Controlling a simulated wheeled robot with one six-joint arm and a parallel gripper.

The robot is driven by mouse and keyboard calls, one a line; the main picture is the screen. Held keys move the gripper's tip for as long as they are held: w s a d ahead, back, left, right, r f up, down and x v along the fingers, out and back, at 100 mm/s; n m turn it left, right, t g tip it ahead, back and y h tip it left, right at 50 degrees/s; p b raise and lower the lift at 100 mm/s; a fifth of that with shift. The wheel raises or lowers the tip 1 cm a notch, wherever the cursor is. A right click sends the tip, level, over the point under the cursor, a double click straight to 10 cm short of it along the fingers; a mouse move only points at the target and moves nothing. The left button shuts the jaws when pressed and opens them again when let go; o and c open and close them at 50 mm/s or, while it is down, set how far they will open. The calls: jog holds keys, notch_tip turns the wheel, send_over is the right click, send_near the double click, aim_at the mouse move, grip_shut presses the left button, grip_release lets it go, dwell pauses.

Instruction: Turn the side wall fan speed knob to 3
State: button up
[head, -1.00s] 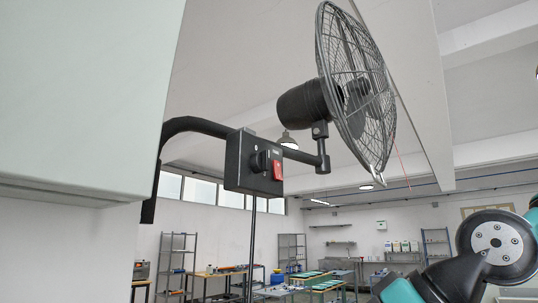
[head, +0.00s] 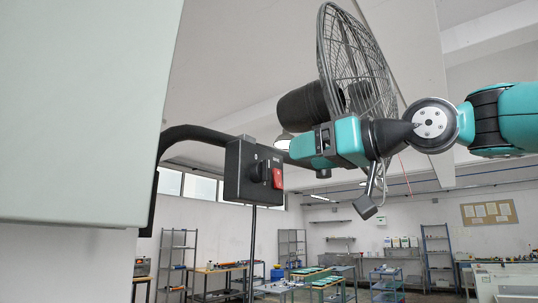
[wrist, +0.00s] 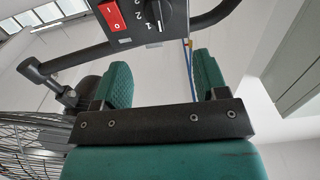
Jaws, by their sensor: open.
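The black control box (head: 240,180) of the wall fan (head: 350,75) hangs on a bent black pipe. The speed knob (head: 260,171) is on its right face, beside a red rocker switch (head: 277,178). In the wrist view the knob (wrist: 156,12) is at the top edge, partly cut off, with printed numbers beside it. Its white mark points toward the picture's bottom, near the 1. My gripper (head: 302,149) is open and empty, right of the box and apart from the knob. In the wrist view its two teal fingers (wrist: 163,75) stand below the knob, with a gap between them.
A large pale cabinet (head: 80,100) fills the left. The fan's pipe (head: 195,132) runs behind the box, and the wire cage (wrist: 30,135) is near my gripper at left in the wrist view. Workbenches and shelves stand far back.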

aim_at(269, 163)
jog(key=p+x, duration=0.3)
jog(key=x, duration=0.5)
jog(key=shift+w+a+r, duration=0.1)
jog(key=shift+a+r, duration=0.05)
jog(key=shift+w+a+p, duration=0.35)
jog(key=shift+a, duration=0.1)
jog(key=c, duration=0.9)
